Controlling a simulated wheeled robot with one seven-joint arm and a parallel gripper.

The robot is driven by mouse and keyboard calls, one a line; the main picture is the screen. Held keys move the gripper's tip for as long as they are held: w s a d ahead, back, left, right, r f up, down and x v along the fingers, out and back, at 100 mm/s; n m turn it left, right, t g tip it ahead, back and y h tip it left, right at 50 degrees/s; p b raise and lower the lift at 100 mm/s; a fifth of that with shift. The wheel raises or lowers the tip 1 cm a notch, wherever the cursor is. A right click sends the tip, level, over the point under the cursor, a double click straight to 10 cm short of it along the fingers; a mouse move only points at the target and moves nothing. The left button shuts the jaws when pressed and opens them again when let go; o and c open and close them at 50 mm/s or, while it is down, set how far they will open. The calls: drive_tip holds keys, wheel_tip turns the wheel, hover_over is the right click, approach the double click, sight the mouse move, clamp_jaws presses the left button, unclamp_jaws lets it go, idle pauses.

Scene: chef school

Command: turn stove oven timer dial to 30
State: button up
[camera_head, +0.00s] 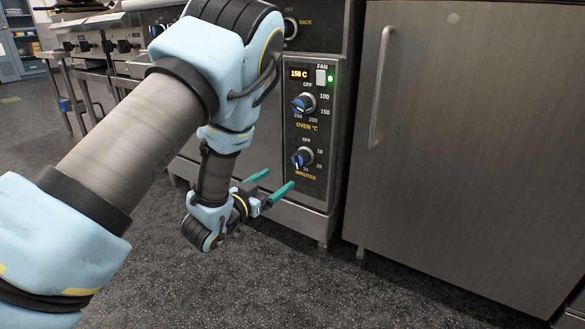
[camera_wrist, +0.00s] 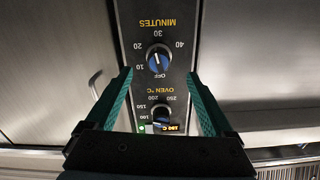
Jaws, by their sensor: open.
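The oven timer dial (camera_head: 301,157) is a dark knob with a blue pointer above the word MINUTES on the stove's control panel (camera_head: 288,180). The timer dial (camera_wrist: 159,61) also shows in the wrist view, upside down, with marks OFF, 10, 20, 30 and 40 around it. My gripper (camera_head: 277,184) is open and empty, just in front of the panel and below left of the dial. In the wrist view its teal fingers (camera_wrist: 160,77) are spread on either side of the panel, apart from the dial.
The oven temperature dial (camera_head: 303,103) sits above the timer dial, under a lit display reading 150 C (camera_head: 299,74) and a fan switch (camera_head: 321,77). A steel cabinet door (camera_head: 470,130) with a vertical handle (camera_head: 380,85) stands right of the panel. The floor in front is clear.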

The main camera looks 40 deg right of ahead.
sight(297, 161)
drive_tip(key=shift+n, duration=0.5)
drive_tip(key=b+x, duration=0.1)
drive_tip(key=x, duration=0.2)
drive_tip(key=r+b+x, duration=0.1)
drive_tip(key=x, duration=0.2)
drive_tip(key=b+x, duration=0.2)
drive_tip(key=x, duration=0.2)
drive_tip(key=shift+s+r, duration=0.15)
drive_tip(key=shift+r, duration=0.1)
drive_tip(key=shift+d+r, duration=0.1)
drive_tip(key=shift+d, duration=0.5)
drive_tip(key=shift+c, duration=0.4)
drive_tip(key=c, duration=1.3)
drive_tip(key=shift+w+r+m+p, duration=0.25)
drive_tip(key=shift+m+p, duration=0.25)
drive_tip(key=shift+p, duration=0.3)
drive_tip(key=shift+s+f+m+p, duration=0.2)
drive_tip(key=shift+m+p, duration=0.1)
drive_tip(key=shift+m, duration=0.5)
